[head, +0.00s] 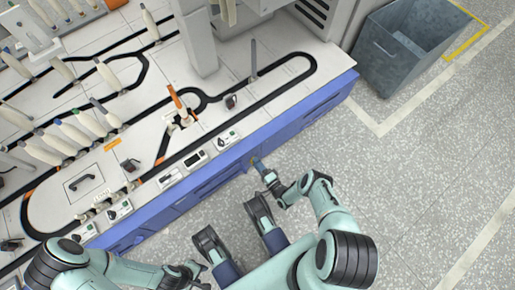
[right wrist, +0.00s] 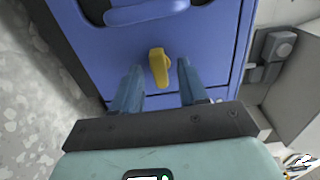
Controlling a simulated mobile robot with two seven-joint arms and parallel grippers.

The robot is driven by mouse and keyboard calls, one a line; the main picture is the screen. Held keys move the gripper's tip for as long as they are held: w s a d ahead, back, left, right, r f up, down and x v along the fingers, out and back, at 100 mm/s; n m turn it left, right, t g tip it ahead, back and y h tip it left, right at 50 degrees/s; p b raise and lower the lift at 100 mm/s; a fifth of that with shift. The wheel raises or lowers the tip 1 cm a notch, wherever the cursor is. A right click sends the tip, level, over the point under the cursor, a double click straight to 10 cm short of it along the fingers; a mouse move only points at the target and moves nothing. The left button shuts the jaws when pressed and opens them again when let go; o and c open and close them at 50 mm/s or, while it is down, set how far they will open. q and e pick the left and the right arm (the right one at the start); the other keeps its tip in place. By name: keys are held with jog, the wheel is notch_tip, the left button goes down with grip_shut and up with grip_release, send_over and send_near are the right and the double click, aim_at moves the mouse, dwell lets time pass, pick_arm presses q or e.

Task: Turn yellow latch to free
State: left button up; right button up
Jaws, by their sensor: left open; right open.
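The yellow latch (right wrist: 158,67) sits on the blue cabinet front, its long side close to upright in the right wrist view. My right gripper (right wrist: 158,88) is open, with one blue finger on each side of the latch's lower end. A gap shows between the latch and each finger. In the head view the right gripper (head: 257,164) is at the blue side of the machine, and the latch is too small to make out there. My left gripper (head: 199,271) is low in the head view, open, away from the machine.
A blue handle (right wrist: 146,11) lies just above the latch on the panel. A grey box (right wrist: 272,47) is at the right. The machine's white top (head: 285,82) carries a black track and several bobbins. A grey bin (head: 385,62) stands at the upper right; the floor at right is clear.

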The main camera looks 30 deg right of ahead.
jog(key=shift+w, duration=0.1)
grip_shut()
jog(key=shift+n, duration=9)
